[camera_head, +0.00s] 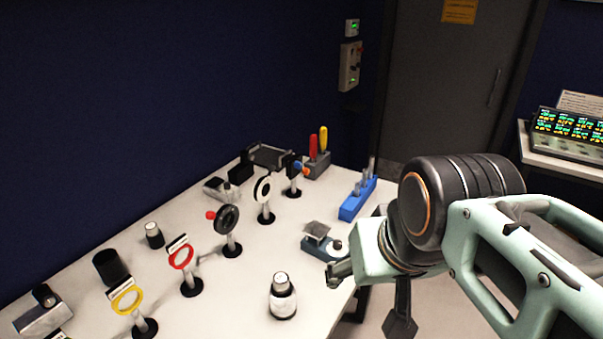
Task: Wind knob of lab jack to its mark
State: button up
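The lab jack (317,229) stands near the right edge of the table. It has a small grey tilted-looking top plate over a dark blue-grey base. A round knob (338,245) with a light rim and dark centre shows at its right side; I cannot make out a mark on it. My gripper (336,274) is just below and in front of the jack in the picture, close to the table edge. A gap to the knob seems to show. The fingers are small and partly hidden by my wrist, so their opening is unclear.
A blue rack (358,198) is behind the jack. Bare tabletop lies between the bottle and jack.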

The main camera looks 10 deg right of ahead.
aim_at(338, 244)
jog(key=i+l, duration=0.65)
jog(key=k+l+z, duration=0.1)
jog(key=k+z, duration=0.15)
jog(key=z, duration=0.15)
jog(key=i+u, duration=0.4)
jog(key=k+j, duration=0.05)
jog(key=k, duration=0.05)
